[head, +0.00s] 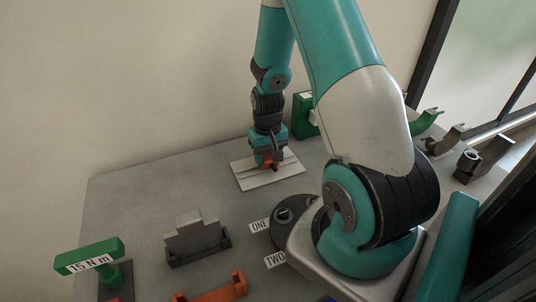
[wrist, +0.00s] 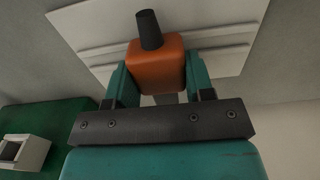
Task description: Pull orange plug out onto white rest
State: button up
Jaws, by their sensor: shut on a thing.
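The orange plug (wrist: 156,68) is between the teal fingers of my gripper (wrist: 157,85) in the wrist view, its dark tapered end (wrist: 149,30) pointing away. In the head view my gripper (head: 268,160) is low over the white rest (head: 256,181), and a bit of the orange plug (head: 270,164) shows at the fingertips. The white rest (wrist: 215,35) has raised ridges and lies behind the plug in the wrist view. I cannot tell whether the plug touches the rest.
A green block with a pale socket (wrist: 22,150) stands beside the rest; it also shows behind my arm (head: 304,116). A dark round base (head: 291,222) with ONE and TWO labels, a grey block in a holder (head: 195,238), an orange bracket (head: 222,290) and a green 15 N m tool (head: 92,256) stand nearer.

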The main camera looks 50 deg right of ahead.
jog(key=shift+f+b, duration=0.3)
jog(key=shift+f, duration=0.15)
jog(key=o, duration=1.3)
jog(key=shift+o, duration=0.2)
jog(key=shift+r, duration=0.1)
notch_tip(320, 180, up, 17)
jog(key=shift+r, duration=0.2)
